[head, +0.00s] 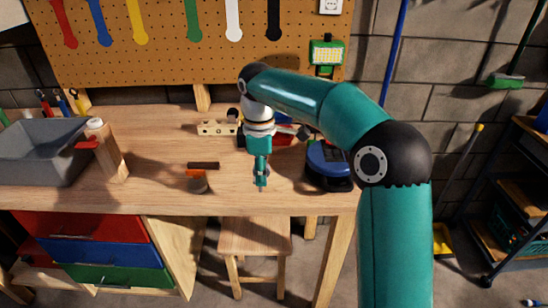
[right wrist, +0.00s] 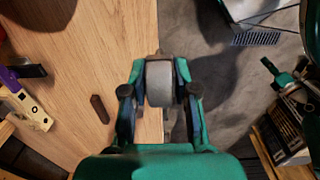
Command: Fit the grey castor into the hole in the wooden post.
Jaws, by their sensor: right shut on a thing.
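My right gripper (head: 261,183) is over the front part of the workbench, near its edge. In the right wrist view it (right wrist: 158,90) is shut on the grey castor (right wrist: 158,84), with one finger on each side of the wheel. A brownish fitting shows at the castor's far end. In the head view the castor is too small to make out clearly. An upright wooden post (head: 111,160) with a red part and a pale top stands on the left of the bench, well apart from the gripper. I cannot make out its hole. My left gripper is out of view.
A grey bin (head: 40,150) stands left of the post. An orange and dark item (head: 197,181) lies between post and gripper. A light wooden piece with holes (head: 214,128) lies behind, and a blue device (head: 328,165) is to the right. A stool (head: 255,236) stands in front.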

